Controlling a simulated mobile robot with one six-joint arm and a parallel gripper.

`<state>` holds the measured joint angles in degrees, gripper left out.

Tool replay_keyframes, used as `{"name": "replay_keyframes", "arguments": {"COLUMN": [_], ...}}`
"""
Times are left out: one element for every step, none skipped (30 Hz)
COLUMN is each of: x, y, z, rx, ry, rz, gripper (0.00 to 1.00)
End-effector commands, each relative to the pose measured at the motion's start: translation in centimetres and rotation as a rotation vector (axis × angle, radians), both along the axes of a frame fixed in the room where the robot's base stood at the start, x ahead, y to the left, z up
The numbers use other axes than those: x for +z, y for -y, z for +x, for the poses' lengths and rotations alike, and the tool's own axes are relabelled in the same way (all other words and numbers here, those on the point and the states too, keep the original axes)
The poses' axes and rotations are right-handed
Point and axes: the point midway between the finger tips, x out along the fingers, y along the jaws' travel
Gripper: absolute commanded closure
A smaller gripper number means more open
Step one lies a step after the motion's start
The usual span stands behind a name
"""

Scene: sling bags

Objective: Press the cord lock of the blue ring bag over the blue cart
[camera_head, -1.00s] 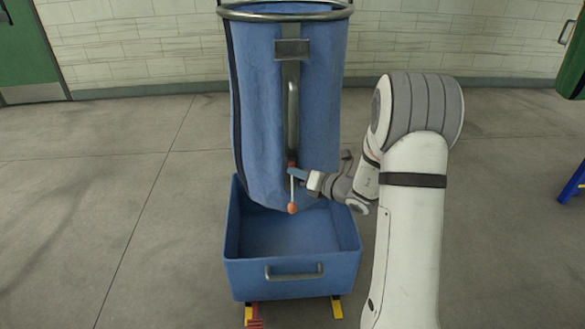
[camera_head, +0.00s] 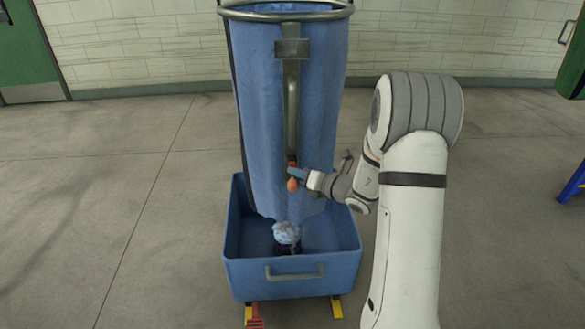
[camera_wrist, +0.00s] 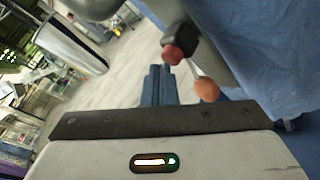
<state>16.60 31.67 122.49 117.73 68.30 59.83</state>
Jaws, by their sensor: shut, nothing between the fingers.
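The blue ring bag (camera_head: 265,110) hangs from a metal ring over the blue cart (camera_head: 232,245). Its lower edge is loose and uneven. A pale blue bundle (camera_head: 286,233) shows below the bag, at the cart. The cord lock is a dark block with a red button (camera_wrist: 180,50), at the lower end of the bag's grey strip. An orange ball (camera_head: 292,185) hangs close under it on a short cord. My gripper (camera_wrist: 160,72) is shut and empty, its blue fingertips right beside the red button. I cannot tell if they touch it.
The metal ring (camera_head: 285,14) crosses the top. The cart has a front handle (camera_head: 294,273) and a red pedal (camera_head: 255,322). Open floor (camera_head: 130,180) lies left. A blue stand (camera_head: 574,184) is at the right edge.

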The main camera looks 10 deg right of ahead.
Motion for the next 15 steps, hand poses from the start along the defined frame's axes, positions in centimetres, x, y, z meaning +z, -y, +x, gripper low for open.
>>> {"name": "replay_keyframes", "arguments": {"x": [0.1,0.1,0.0,0.0,0.0,0.0,0.0,0.0,0.0,0.0,0.0,0.0,0.0,0.0,0.0], "y": [0.0,0.0,0.0,-0.1,-0.1,-0.1,-0.1,-0.1,-0.1,-0.1,-0.1,-0.1,-0.1,-0.1,-0.1], "z": [-0.3,-0.5,-0.7,-0.9,-1.0,-1.2,-1.3,-1.3,-1.3,-1.3,-1.3,-1.3,-1.3,-1.3,-1.3], "rx": [-0.001,-0.001,-0.001,-0.001,-0.001,0.000,0.000,0.000,0.000,0.000,0.000,0.000,0.000,0.000,-0.001], "ry": [0.002,0.001,0.001,0.001,0.002,0.001,0.001,0.001,0.001,0.001,0.001,0.001,0.001,0.001,0.001], "rz": [0.000,0.001,0.001,0.000,0.000,0.000,0.000,0.000,0.000,0.000,0.000,0.000,0.000,0.000,0.000], "gripper": [1.00,1.00,1.00,1.00,1.00,1.00,1.00,1.00,1.00,1.00,1.00,1.00,1.00,1.00,1.00]}}
